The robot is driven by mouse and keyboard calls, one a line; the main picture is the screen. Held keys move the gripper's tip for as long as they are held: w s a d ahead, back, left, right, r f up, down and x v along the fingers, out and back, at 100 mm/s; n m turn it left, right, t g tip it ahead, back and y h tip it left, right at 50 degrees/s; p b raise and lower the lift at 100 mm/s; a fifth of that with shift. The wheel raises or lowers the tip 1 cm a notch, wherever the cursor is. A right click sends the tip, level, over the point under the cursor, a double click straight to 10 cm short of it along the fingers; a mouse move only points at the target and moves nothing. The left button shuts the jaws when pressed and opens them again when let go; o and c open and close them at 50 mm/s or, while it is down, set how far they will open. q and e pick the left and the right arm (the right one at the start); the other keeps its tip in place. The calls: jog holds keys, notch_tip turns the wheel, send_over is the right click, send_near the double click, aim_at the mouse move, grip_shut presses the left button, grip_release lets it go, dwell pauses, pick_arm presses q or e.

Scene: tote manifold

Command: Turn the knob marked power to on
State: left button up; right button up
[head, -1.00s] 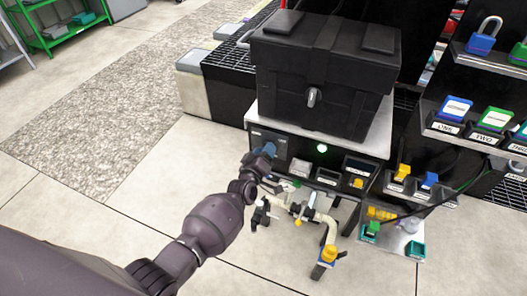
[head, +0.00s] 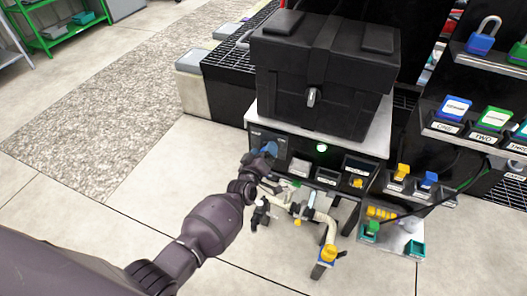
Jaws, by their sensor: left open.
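The black control panel (head: 334,170) is the front of a low stand under a large black tote. A blue knob (head: 268,148) shows at the panel's left end, partly hidden by my left wrist; its marking and setting are too small to read. My left gripper (head: 270,207) is open and empty, in front of and below the panel's left part, apart from the blue knob. My right gripper does not show.
The black tote (head: 322,75) stands on the stand. Pale pipework with a yellow fitting (head: 328,253) lies below the panel. At the right are racks with padlocks (head: 483,36) and tags. The floor at the left is clear.

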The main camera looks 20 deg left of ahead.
pick_arm(q)
jog(key=s+p, duration=0.1)
jog(key=s, duration=0.9)
jog(key=shift+s+a+p, duration=0.15)
jog(key=shift+s+p, duration=0.15)
jog(key=shift+p, duration=0.1)
jog(key=s+r+m+g+h, duration=0.25)
jog(key=s+r+m, duration=0.2)
jog(key=m, duration=0.35)
jog(key=s+a+g+y+p, duration=0.1)
jog(key=s+a+g, duration=0.1)
jog(key=s, duration=0.9)
jog(key=s+a+f+m+g+y+p, duration=0.1)
jog(key=s+a, duration=0.3)
jog(key=s, duration=0.7)
jog(key=shift+s+a+f+m+g+y, duration=0.35)
jog(key=shift+g+y, duration=0.2)
jog(key=shift+g, duration=0.2)
